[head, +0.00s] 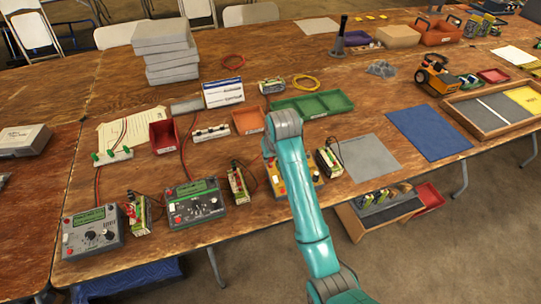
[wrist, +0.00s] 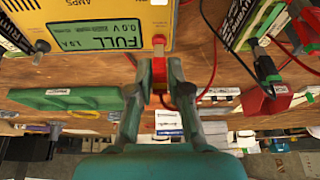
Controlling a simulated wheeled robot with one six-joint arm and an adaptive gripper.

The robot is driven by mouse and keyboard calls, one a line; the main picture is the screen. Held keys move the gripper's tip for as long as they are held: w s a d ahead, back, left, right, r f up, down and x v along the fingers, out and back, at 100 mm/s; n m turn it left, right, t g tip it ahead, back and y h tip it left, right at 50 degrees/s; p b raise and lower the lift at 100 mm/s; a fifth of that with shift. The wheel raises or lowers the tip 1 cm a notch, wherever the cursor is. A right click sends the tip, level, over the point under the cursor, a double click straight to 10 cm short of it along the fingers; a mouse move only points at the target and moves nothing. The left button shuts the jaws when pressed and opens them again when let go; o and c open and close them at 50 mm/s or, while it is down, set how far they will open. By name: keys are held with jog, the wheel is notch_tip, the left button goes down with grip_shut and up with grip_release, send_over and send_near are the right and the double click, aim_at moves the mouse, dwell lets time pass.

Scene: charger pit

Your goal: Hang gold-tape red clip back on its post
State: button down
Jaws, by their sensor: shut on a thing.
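In the wrist view my gripper (wrist: 160,76) is shut on a red clip (wrist: 160,67) in front of the yellow charger (wrist: 112,12). The charger's green display (wrist: 94,36) reads FULL. A red lead (wrist: 214,60) loops down beside the gripper. In the head view my teal arm covers much of the yellow charger (head: 279,185) and hides the gripper.
A battery pack (wrist: 240,22) with a black clip (wrist: 265,68) on it stands right of the charger in the wrist view. A green tray (wrist: 75,98) lies nearby. Two grey chargers (head: 195,204) stand left in the head view. A grey mat (head: 365,160) lies right.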

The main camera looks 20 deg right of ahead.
jog(key=c, duration=1)
grip_release()
jog(key=shift+c, duration=0.2)
jog(key=shift+o, duration=1.1)
jog(key=shift+r, duration=0.1)
jog(key=shift+r, duration=3.65)
